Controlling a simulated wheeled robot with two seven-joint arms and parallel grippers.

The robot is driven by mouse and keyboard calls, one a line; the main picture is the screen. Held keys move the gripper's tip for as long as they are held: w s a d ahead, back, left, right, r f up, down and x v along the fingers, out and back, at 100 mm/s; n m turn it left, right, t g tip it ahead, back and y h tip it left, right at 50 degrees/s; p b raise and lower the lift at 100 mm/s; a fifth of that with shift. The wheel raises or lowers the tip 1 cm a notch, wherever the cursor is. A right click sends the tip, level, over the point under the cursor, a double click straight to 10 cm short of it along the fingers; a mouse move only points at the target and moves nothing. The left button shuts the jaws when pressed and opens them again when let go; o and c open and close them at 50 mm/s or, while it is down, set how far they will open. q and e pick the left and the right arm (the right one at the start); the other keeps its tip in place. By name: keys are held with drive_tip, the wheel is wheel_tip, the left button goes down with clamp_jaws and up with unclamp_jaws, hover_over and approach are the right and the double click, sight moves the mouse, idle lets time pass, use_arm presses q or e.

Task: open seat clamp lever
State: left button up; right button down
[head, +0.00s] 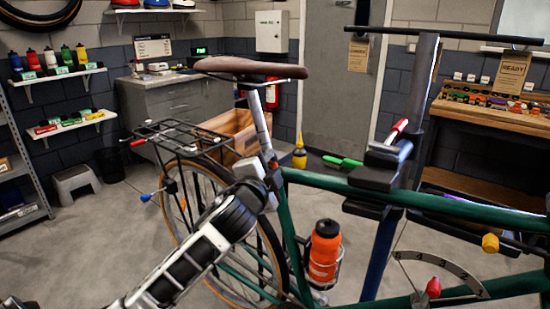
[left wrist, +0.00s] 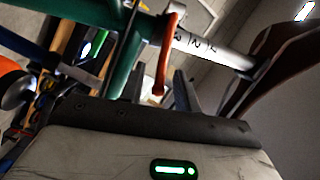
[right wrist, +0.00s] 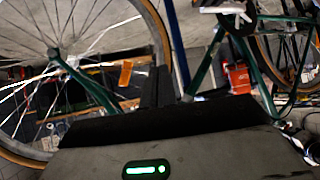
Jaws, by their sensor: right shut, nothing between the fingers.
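The seat clamp lever (left wrist: 168,50) is an orange-red bar at the foot of the marked silver seatpost (left wrist: 215,52) in the left wrist view. In the head view my left gripper (head: 272,184) is at the seat clamp, below the brown saddle (head: 250,68), and largely hides the lever. My right gripper (right wrist: 157,72) is shut and empty, seen in the right wrist view with a wheel behind it.
The green bike frame (head: 335,187) is held by a repair stand (head: 418,90). An orange bottle (head: 324,250) sits on the frame below the clamp. A rear rack (head: 175,138) is left of the seatpost. A wooden bench (head: 490,117) stands at the back right.

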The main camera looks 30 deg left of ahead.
use_arm(q)
drive_tip(key=shift+x, duration=1.05)
drive_tip(key=shift+w, duration=0.25)
clamp_jaws()
